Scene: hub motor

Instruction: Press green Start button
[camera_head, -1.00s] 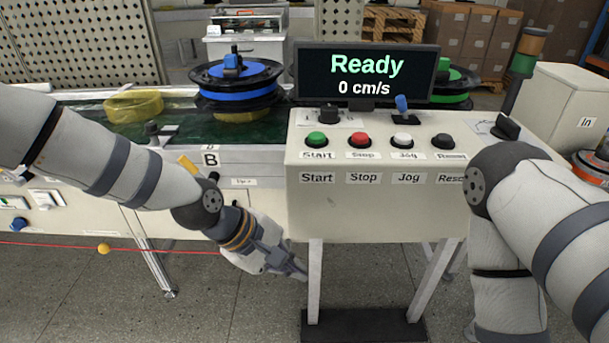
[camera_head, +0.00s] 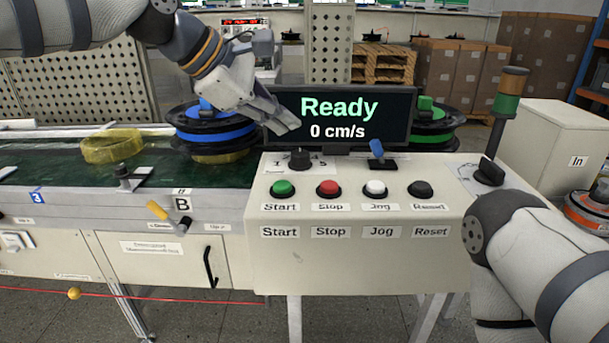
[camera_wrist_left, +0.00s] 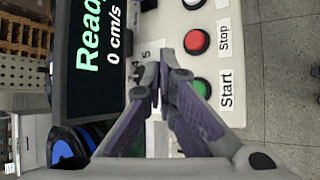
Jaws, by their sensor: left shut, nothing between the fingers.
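The green Start button (camera_head: 283,188) is at the left end of a row of buttons on the white control panel (camera_head: 350,270). It also shows in the left wrist view (camera_wrist_left: 202,88), partly behind a finger. My left gripper (camera_head: 292,128) is shut and empty. In the head view it is above and behind the button, in front of the screen's left part. In the left wrist view its fingertips (camera_wrist_left: 158,72) meet near the rotary knob, apart from the button. My right arm shows at the right, but its gripper is out of view.
The screen (camera_head: 340,117) reads "Ready 0 cm/s". The red Stop button (camera_head: 328,188), white Jog button (camera_head: 376,188) and black Reset button (camera_head: 420,189) stand to the right. A black rotary knob (camera_head: 299,158) and a blue-handled switch (camera_head: 377,150) sit behind them.

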